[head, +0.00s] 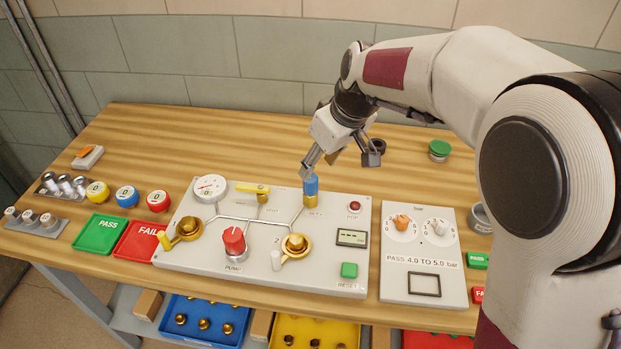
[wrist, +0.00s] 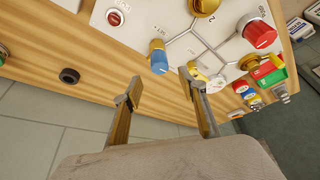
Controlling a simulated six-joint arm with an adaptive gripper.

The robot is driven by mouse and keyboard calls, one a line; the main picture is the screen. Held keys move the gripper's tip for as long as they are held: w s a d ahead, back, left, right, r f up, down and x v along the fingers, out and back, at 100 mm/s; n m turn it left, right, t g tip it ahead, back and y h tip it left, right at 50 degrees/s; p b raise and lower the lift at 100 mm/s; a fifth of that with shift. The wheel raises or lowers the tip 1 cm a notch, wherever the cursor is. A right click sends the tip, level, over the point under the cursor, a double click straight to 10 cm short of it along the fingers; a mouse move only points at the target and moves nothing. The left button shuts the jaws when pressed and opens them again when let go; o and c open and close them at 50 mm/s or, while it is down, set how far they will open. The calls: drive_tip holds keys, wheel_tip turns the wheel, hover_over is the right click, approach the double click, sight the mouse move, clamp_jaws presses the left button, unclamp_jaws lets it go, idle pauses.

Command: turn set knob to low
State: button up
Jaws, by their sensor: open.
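The set knob (head: 311,188) is a blue cap on a brass stem. It stands upright near the back right of the grey test panel (head: 330,262), above a small label that appears to read SET. In the wrist view the blue knob (wrist: 158,58) lies beyond the fingertips, roughly in line with the gap between them. My gripper (head: 338,163) is open and empty, with one finger close to the knob's top in the head view. I cannot tell whether that finger touches it. No low mark on the knob is legible.
A yellow-handled valve (head: 252,188), gauge (head: 210,188), red pump knob (head: 234,240) and brass fittings share the panel. A second panel (head: 424,275) with two dials stands right. A black ring (wrist: 69,76) and green-capped jar (head: 440,149) lie behind. The back wood strip is mostly clear.

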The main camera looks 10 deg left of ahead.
sight(311, 178)
drive_tip(key=shift+f, duration=0.1)
idle(0.3)
drive_tip(key=shift+x, duration=3.85)
drive_tip(key=shift+d, duration=0.1)
drive_tip(key=shift+c, duration=0.3)
drive_tip(key=c, duration=1)
